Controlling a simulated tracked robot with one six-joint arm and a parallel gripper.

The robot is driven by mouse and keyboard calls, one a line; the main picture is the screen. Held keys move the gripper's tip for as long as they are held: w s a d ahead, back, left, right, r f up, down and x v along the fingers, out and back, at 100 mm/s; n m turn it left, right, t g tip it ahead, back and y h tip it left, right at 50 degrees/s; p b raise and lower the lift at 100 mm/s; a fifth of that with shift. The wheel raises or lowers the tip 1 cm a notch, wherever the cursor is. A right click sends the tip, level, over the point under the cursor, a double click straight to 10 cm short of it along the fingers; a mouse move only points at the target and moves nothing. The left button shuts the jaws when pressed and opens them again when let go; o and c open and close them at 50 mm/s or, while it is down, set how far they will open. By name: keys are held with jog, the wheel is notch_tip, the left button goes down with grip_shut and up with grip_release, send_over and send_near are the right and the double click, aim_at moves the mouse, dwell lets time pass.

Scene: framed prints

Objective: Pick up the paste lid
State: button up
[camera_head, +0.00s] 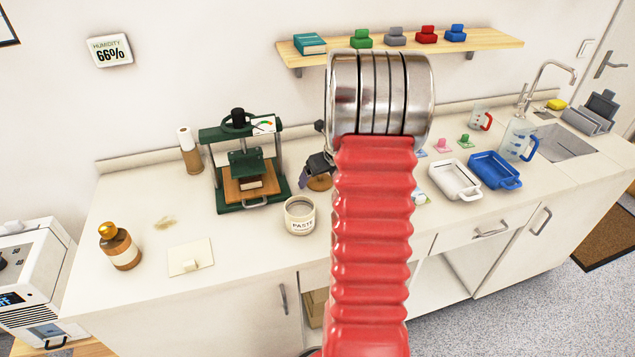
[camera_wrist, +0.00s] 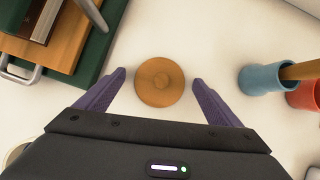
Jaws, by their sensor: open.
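In the head view the lid (camera_head: 320,183) shows behind the paste jar, partly hidden by my gripper. My gripper (camera_wrist: 158,77) is open, with one purple finger on each side of the lid and a gap on both sides. It holds nothing. I cannot tell the fingertips' height above the counter. The paste jar (camera_head: 300,217) is pale, with "PASTE" on its label, and stands on the counter in front of the lid.
A green press (camera_head: 246,165) with a wooden bed stands just left of the lid. A blue cup (camera_wrist: 262,79) and a red cup (camera_wrist: 304,95) stand to its right in the wrist view. A brown bottle (camera_head: 120,247) and white tray (camera_head: 455,179) are farther off.

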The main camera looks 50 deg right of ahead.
dwell(0.4)
jog(key=c, duration=1.1)
